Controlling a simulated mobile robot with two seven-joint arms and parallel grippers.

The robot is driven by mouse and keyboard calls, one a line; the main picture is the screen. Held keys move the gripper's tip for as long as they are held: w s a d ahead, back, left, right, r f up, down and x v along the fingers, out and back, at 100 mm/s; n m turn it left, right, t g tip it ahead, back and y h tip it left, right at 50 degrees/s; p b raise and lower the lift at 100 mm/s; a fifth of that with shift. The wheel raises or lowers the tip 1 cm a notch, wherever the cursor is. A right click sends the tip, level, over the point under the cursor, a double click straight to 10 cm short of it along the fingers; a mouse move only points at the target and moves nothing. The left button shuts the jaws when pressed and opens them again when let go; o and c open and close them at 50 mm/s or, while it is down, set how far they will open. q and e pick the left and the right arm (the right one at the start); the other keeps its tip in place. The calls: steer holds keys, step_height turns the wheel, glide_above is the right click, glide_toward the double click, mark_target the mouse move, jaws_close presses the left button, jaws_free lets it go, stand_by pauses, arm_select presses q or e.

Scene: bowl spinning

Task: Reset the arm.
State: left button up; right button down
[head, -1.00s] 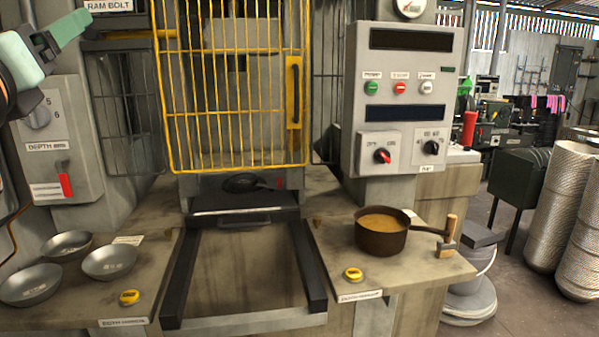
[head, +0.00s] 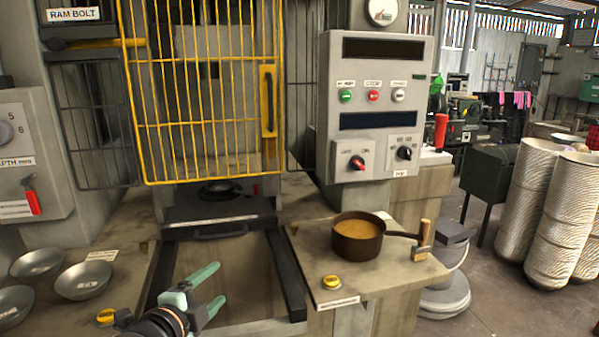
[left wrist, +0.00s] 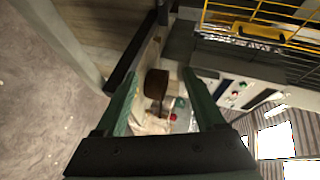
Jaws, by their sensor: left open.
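My left gripper (head: 212,290) is low in the head view, over the front of the machine's open rail frame. Its two green fingers are apart with nothing between them. In the left wrist view the green fingers (left wrist: 160,98) are also spread and empty. Beyond them, the brown pot (left wrist: 157,83) shows small and apart from the fingers. My right gripper is not in view.
Metal bowls (head: 84,280) lie on the left bench. The yellow cage guard (head: 200,100) and control panel (head: 375,110) stand behind.

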arm_select(q)
steer(key=s+f+n+g+p, duration=0.1)
steer(key=s+f+n+g, duration=0.1)
steer(key=s+f+n, duration=0.6)
steer(key=s+f+n+g+y+p, duration=0.1)
steer(key=s+f+n+g, duration=0.2)
steer(key=s+f+n, duration=0.5)
steer(key=s+f, duration=1)
steer(key=f, duration=0.5)
steer(key=shift+s+a+f+n, duration=0.2)
steer(key=shift+s+a+n, duration=0.1)
steer(key=shift+s, duration=0.1)
